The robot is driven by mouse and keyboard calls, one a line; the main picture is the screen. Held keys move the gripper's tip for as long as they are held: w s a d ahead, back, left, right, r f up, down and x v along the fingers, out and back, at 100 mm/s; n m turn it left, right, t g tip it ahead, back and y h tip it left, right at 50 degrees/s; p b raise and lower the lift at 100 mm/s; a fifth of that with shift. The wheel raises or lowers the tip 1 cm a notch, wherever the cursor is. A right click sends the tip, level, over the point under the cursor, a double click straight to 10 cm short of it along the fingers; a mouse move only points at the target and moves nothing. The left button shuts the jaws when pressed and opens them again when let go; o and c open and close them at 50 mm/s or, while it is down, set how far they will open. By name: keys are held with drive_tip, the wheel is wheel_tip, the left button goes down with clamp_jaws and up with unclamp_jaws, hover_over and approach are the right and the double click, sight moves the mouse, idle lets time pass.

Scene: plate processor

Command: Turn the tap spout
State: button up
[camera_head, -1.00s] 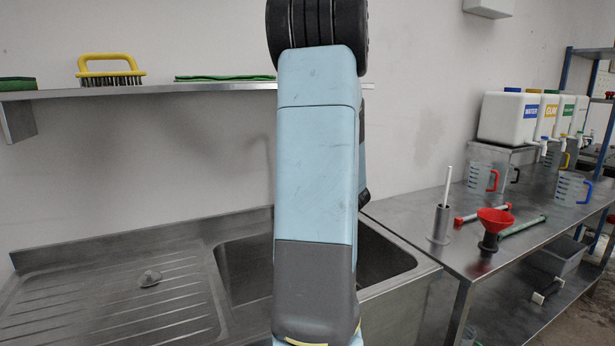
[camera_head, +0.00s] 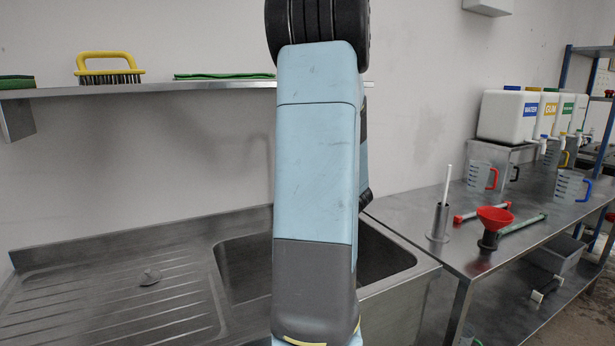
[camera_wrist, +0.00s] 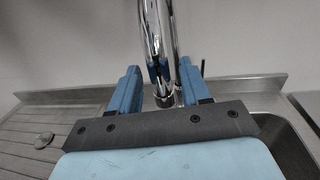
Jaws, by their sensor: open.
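The chrome tap (camera_wrist: 154,45) stands upright in the wrist view, rising from the back of the sink and running out of the top of the picture. Two shiny tubes show, one in front of the other. My gripper (camera_wrist: 160,80) is open, with one blue finger on the left of the tap and one on the right. I cannot tell whether either finger touches it. In the head view the tap and my gripper are hidden behind my arm.
The sink basin (camera_head: 385,255) lies behind my arm, with a ribbed drainboard (camera_head: 100,310) on its left holding a small grey plug (camera_head: 150,276). A shelf (camera_head: 220,89) with a yellow-handled brush (camera_head: 108,70) hangs above. A steel table (camera_head: 400,215) with a red funnel (camera_head: 495,217) stands right.

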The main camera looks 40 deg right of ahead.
drive_tip(key=s+a, duration=0.2)
drive_tip(key=s, duration=1)
drive_tip(key=shift+s+a, duration=0.25)
drive_tip(key=shift+s, duration=0.1)
